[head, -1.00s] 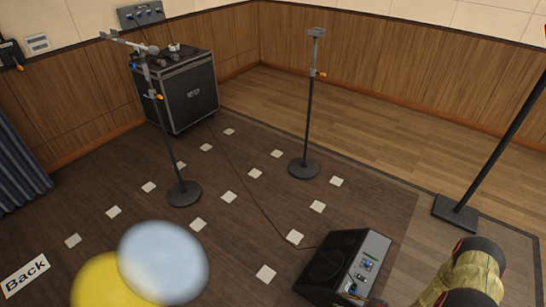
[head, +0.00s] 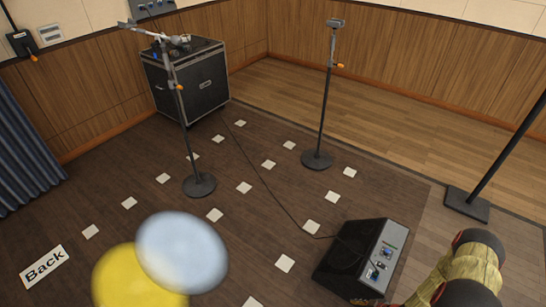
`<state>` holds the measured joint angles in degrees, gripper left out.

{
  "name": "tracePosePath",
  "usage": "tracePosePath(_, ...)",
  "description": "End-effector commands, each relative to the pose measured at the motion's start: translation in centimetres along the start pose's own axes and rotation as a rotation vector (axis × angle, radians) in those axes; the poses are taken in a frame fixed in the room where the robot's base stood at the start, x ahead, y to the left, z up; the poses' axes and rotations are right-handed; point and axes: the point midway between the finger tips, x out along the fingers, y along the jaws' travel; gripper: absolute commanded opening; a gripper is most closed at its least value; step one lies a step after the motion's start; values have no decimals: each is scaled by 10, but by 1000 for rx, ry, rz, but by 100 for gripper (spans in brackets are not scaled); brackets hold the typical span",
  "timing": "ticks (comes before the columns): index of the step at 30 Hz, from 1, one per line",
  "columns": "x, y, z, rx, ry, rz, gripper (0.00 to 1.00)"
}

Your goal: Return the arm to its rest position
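Part of my arm (head: 468,272), yellowish with dark joints, shows at the lower right edge of the head view, in front of the floor and close to a black floor monitor (head: 345,262). My gripper is not in the picture, so its opening and anything in it are hidden. No lighting faders can be made out clearly.
Two microphone stands (head: 199,184) (head: 317,158) stand on the dark floor. A black flight case (head: 188,90) is in the back corner. A dark pole base (head: 467,203) is at the right. A cable crosses the floor. Blurred yellow (head: 125,275) and pale-blue (head: 182,252) discs show at the lower left.

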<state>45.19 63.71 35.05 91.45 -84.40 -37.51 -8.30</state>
Motion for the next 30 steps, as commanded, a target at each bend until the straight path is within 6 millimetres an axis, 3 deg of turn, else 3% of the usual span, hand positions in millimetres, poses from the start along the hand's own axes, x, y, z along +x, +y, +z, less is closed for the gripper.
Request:
tracePosePath(5,-15,0,38,127,-171,33,41)
tracePosePath(8,-39,10,55,207,-287,71,41)
tracePosePath(14,-120,38,58,380,-532,179,41)
tracePosePath(17,-169,48,42,465,-632,237,41)
tracePosePath(22,-248,49,-5,605,-753,329,41)
tracePosePath(30,-346,18,-104,786,-815,432,41)
